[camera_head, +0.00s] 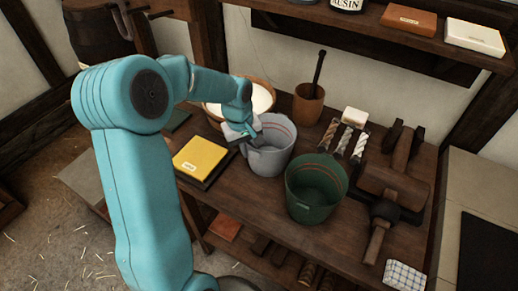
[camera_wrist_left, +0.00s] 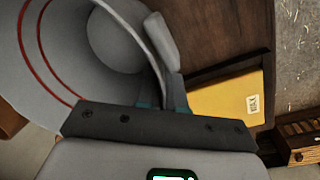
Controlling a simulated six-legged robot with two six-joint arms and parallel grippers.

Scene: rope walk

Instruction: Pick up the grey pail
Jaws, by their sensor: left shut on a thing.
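In the left wrist view, one finger shows outside the wall near the rim. The pail looks to be resting on the bench. My right gripper is in neither view.
The green pail (camera_head: 314,188) stands close to the grey pail's right. A wide bowl (camera_head: 262,97) is behind, near a mortar (camera_head: 308,104). A wooden mallet (camera_head: 391,190) lies at right. A shelf overhangs the back.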

